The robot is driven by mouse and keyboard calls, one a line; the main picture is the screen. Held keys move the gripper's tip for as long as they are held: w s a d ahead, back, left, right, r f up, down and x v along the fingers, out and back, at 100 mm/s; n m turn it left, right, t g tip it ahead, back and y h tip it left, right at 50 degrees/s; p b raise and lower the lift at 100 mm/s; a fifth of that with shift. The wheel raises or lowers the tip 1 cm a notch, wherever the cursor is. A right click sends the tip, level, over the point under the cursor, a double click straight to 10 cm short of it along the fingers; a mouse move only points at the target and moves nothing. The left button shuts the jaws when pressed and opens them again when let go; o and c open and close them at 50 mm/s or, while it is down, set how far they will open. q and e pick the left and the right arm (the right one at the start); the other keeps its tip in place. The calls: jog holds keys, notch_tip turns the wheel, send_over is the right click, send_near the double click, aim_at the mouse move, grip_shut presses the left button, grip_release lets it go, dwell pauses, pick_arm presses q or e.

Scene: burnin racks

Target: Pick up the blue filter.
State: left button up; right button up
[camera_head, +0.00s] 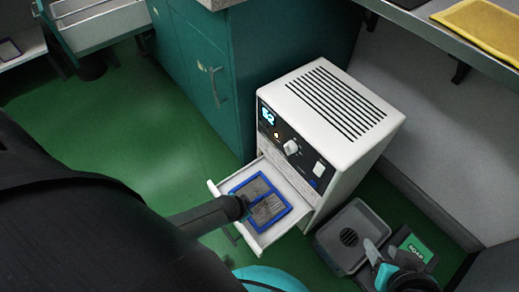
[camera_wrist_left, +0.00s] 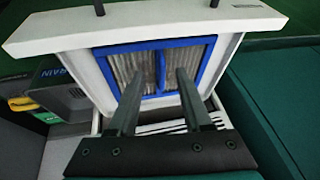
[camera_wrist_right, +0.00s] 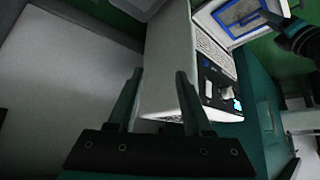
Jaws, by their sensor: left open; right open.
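The blue filter (camera_head: 262,188) has a blue square frame with grey pleated panels and a blue middle bar. It lies in the pulled-out white drawer (camera_head: 275,234) of a white box machine (camera_head: 330,105). My left gripper (camera_head: 250,206) is over the filter in the head view and partly hides it. In the left wrist view, its two fingers (camera_wrist_left: 157,73) are apart, with the filter (camera_wrist_left: 146,68) behind and between them; contact cannot be told. The right wrist view also shows the filter (camera_wrist_right: 238,13). My right gripper (camera_head: 377,262) is open and empty, low at right.
A grey tray-like box (camera_head: 352,232) and a dark box with a green label (camera_head: 416,249) are on the floor right of the machine. A teal cabinet (camera_head: 215,75) stands behind it. A shelf with a yellow panel (camera_head: 480,28) is at upper right.

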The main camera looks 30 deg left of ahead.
aim_at(260, 199)
pick_arm(q)
jog(key=shift+w+a+f+b, duration=0.15)
jog(key=shift+w+f+b, duration=0.05)
jog(key=shift+f+b, duration=0.25)
jog(key=shift+w+f+b, duration=0.15)
jog(key=shift+f+b, duration=0.2)
jog(key=shift+f, duration=0.1)
jog(key=shift+w+f+b, duration=0.3)
jog(key=shift+f+b, duration=0.25)
jog(key=shift+w+a+f+b, duration=0.1)
jog(key=shift+w+f+b, duration=0.05)
jog(key=shift+f+b, duration=0.15)
pick_arm(e)
jog(key=w+a+r+t+y, duration=0.1)
jog(key=w+a+t+y, duration=0.2)
jog(key=a+t, duration=0.3)
jog(key=shift+a+r, duration=0.25)
jog(key=shift+a, duration=0.05)
pick_arm(q)
grip_shut()
